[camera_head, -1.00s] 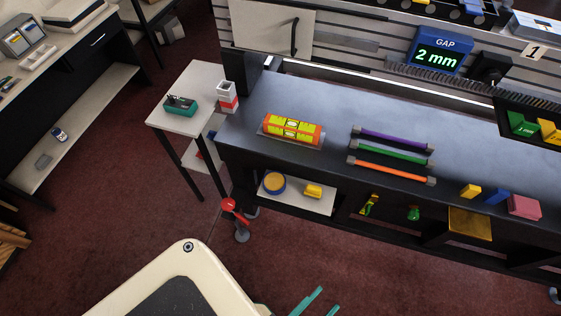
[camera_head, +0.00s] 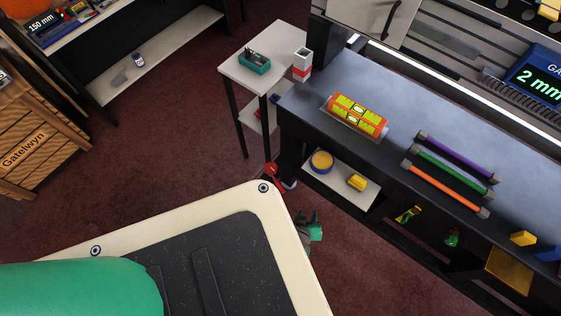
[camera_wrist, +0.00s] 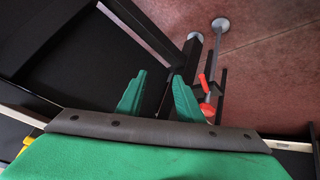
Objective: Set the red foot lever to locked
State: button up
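The red foot lever (camera_head: 272,172) is low by the near left leg of the dark table, just beyond the corner of my cream base, which partly hides it. In the wrist view the red lever (camera_wrist: 208,86) shows right of my fingers, near a dark leg with round grey feet. My gripper (camera_wrist: 159,82) has two green fingers with a gap between them and nothing held. The right finger appears close to the lever in the picture, but I cannot tell whether they touch. In the head view my gripper (camera_head: 316,232) is partly hidden behind my base.
Red floor (camera_head: 190,130) is open left.

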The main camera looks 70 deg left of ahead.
aim_at(280, 186)
jog(key=s+a+f+n+g+h, duration=0.1)
jog(key=s+a+f+n+g, duration=0.15)
jog(key=a, duration=0.45)
jog(key=s+a+f+n+g, duration=0.15)
jog(key=a+n, duration=0.25)
jog(key=a, duration=0.4)
jog(key=x, duration=0.9)
jog(key=shift+s+a+f, duration=0.15)
jog(key=shift+a+f, duration=0.1)
jog(key=shift+f, duration=0.05)
grip_shut()
